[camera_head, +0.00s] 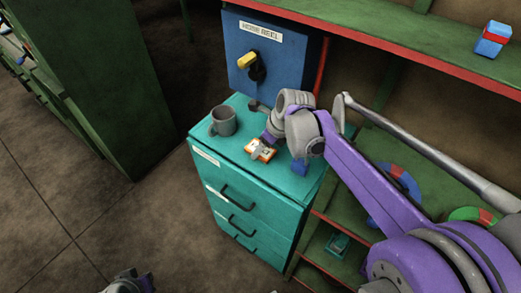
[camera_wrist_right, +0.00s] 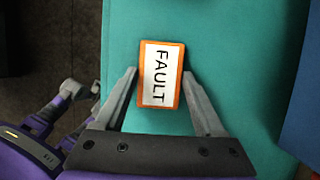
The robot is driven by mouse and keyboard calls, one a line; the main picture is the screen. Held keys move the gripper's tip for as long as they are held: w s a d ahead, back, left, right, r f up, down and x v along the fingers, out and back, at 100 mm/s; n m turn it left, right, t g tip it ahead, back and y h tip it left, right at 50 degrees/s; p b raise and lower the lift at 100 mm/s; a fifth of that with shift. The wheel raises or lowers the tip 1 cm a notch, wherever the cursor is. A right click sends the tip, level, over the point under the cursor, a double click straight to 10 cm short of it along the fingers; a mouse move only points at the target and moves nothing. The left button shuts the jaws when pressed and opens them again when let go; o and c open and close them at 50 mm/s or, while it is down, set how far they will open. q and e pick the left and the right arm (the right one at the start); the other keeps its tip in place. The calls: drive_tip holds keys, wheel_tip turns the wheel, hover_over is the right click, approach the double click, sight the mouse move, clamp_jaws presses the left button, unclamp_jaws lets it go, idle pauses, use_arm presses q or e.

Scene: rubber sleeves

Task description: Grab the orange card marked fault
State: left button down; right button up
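The orange card (camera_wrist_right: 160,45) with a white label reading FAULT lies on the teal cabinet top (camera_head: 232,152). It also shows in the head view (camera_head: 271,153), partly covered by my right gripper (camera_head: 257,151). In the right wrist view my right gripper (camera_wrist_right: 160,73) is open. Its two fingers stand on either side of the card, with the tips close to its edges. I cannot tell whether they touch it. A grey and purple part of my left arm shows at the bottom edge of the head view; whether its gripper is open is not visible.
A grey mug (camera_head: 223,121) stands left of the card. A blue object (camera_head: 299,167) sits near the cabinet's right edge. Behind is a blue box with a yellow handle (camera_head: 247,60). Green shelves (camera_head: 430,150) stand to the right.

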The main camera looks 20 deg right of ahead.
drive_tip(key=c, duration=0.9)
drive_tip(key=shift+o, duration=0.2)
drive_tip(key=shift+r, duration=0.15)
